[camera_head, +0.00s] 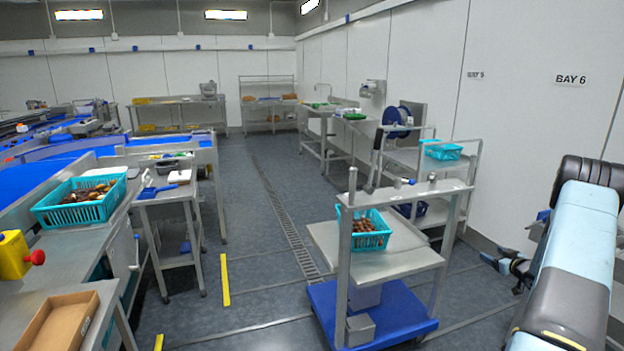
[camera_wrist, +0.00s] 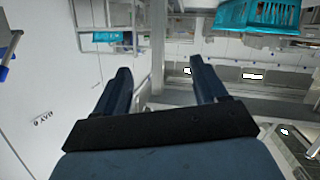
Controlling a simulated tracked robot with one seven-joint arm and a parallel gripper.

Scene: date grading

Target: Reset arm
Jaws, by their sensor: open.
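My arm (camera_head: 575,260) reaches along the right side of the head view, in front of the white wall. My gripper (camera_head: 500,266) is at its far end, pointing left, to the right of the cart. In the wrist view my gripper (camera_wrist: 161,70) shows two dark blue fingers spread apart with nothing between them. It touches nothing that I can see.
A blue-based steel cart (camera_head: 385,263) carries a teal basket of dates (camera_head: 367,238). Another teal basket of dates (camera_head: 80,213) sits on the left bench. A rear cart holds an empty-looking teal basket (camera_head: 443,152). The floor aisle (camera_head: 250,230) is clear.

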